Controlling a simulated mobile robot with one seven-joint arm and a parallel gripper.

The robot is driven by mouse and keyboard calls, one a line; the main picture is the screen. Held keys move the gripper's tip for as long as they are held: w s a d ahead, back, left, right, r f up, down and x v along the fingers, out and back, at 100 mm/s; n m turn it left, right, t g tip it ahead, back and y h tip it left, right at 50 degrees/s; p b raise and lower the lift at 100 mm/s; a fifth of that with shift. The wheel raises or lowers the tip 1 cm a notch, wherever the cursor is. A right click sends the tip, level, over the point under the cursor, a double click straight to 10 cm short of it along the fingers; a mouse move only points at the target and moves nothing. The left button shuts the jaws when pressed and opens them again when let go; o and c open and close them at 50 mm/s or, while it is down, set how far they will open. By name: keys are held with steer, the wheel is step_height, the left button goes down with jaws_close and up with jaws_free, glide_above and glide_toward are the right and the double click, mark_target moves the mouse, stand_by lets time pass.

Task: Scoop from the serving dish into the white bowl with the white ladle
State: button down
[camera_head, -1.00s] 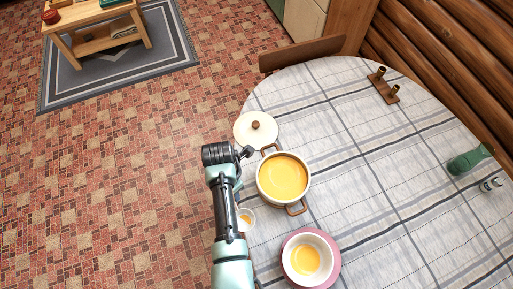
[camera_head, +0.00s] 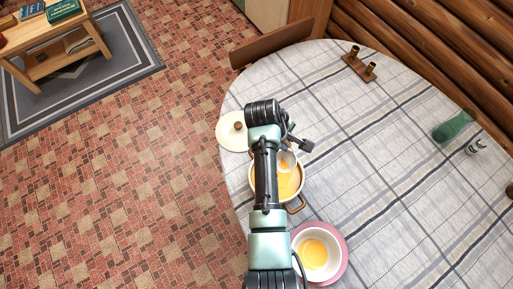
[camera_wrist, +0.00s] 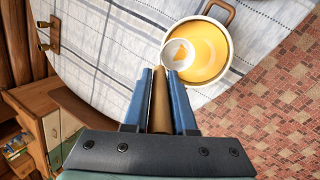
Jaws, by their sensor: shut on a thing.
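The serving dish is a white pot (camera_head: 302,180) of orange soup with brown handles; it also shows in the wrist view (camera_wrist: 229,62). My gripper (camera_wrist: 160,76) is shut on the brownish handle of the white ladle (camera_wrist: 171,48). The ladle's white cup is over the pot's near-left part in the wrist view, with some orange in it; I cannot tell how deep it sits. In the head view the ladle (camera_head: 287,158) shows past my arm, which hides part of the pot. The white bowl (camera_head: 335,252) holds some orange soup and sits on a pink plate (camera_head: 344,268).
A cream lid (camera_head: 229,132) lies at the table's left edge, partly behind my arm. A brown candle holder (camera_head: 360,68), a green bottle (camera_head: 454,126) and a small shaker (camera_head: 475,147) stand farther off. A chair back (camera_head: 270,45) borders the far edge. The table's middle is clear.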

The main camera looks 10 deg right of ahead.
steer(key=shift+w+d+r+m+h, duration=0.15)
steer(key=shift+d+r+m+h, duration=0.15)
steer(key=shift+d+m, duration=0.25)
